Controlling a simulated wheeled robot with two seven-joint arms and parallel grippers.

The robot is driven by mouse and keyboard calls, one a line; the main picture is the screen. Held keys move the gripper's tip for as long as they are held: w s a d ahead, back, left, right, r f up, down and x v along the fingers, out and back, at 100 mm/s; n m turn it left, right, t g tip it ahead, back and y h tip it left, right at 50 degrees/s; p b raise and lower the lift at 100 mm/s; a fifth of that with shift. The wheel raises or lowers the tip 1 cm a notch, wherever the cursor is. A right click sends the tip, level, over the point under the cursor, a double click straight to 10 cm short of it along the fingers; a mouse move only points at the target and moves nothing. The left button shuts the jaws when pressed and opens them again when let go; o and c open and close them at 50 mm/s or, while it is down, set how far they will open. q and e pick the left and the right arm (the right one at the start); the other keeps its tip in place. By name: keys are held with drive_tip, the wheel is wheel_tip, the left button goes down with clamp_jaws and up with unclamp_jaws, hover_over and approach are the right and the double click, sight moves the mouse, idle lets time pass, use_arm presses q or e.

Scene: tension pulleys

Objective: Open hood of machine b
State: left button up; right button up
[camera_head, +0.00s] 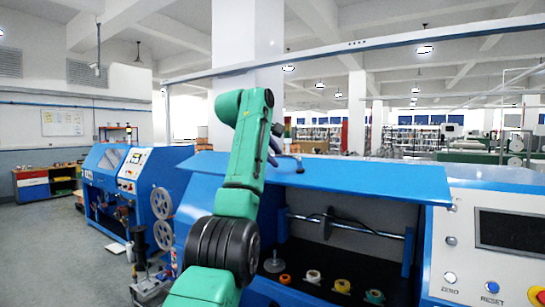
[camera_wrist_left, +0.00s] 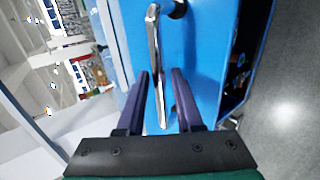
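The blue hood (camera_head: 370,178) of the machine in front of me is raised and lies nearly level. The open front below shows a dark interior with a metal rod (camera_head: 345,225) and several small pulleys (camera_head: 313,278). In the left wrist view the hood (camera_wrist_left: 205,50) carries a chrome bar handle (camera_wrist_left: 154,60). My left gripper (camera_wrist_left: 163,100) is open, with its purple fingers on either side of the handle's end and visible gaps to it. In the head view this gripper (camera_head: 273,148) is partly hidden by my green arm at the hood's far edge. My right gripper is out of view.
A control panel (camera_head: 495,245) with a screen and buttons stands right of the opening. Another blue machine (camera_head: 120,175) stands at the left, with grey reels (camera_head: 162,204) between. Open floor (camera_head: 45,240) lies at the far left.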

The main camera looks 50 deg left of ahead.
use_arm(q)
drive_tip(key=shift+w+f, duration=0.1)
drive_tip(key=shift+w, duration=0.25)
drive_tip(key=shift+s+r, duration=0.2)
drive_tip(key=shift+s, duration=0.15)
drive_tip(key=b+v, duration=0.1)
drive_tip(key=v, duration=1.2)
drive_tip(key=shift+s+d+r, duration=0.15)
drive_tip(key=shift+d+r, duration=0.05)
drive_tip(key=shift+s, duration=0.1)
